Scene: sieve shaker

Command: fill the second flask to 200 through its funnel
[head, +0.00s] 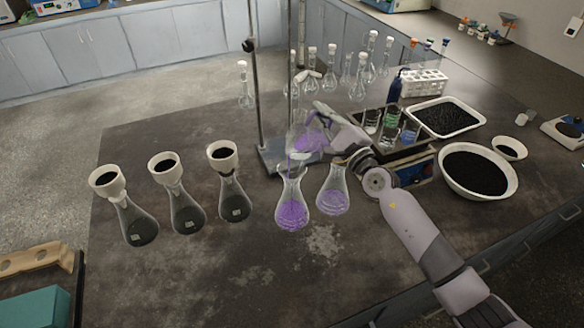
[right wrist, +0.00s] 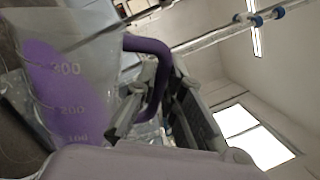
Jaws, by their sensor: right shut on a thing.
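My right gripper (head: 326,112) is shut on the purple handle (right wrist: 150,65) of a clear graduated jug (head: 308,138). The jug is raised and tilted, with its purple liquid (right wrist: 60,95) slanting past the printed marks in the right wrist view. A purple streak runs from the jug's lip down toward the mouth of a clear conical flask (head: 291,207), which has purple liquid in its bottom. A second clear flask (head: 333,196) to its right holds a shallow layer of paler purple liquid. Any clear funnel at the flask mouth is too small to make out. My left gripper is not in view.
Three flasks (head: 186,212) with white funnels (head: 222,157) of black material stand at left. Behind the jug is a metal stand (head: 262,158). Trays (head: 478,120) and a bowl (head: 511,184) of black grains are at right.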

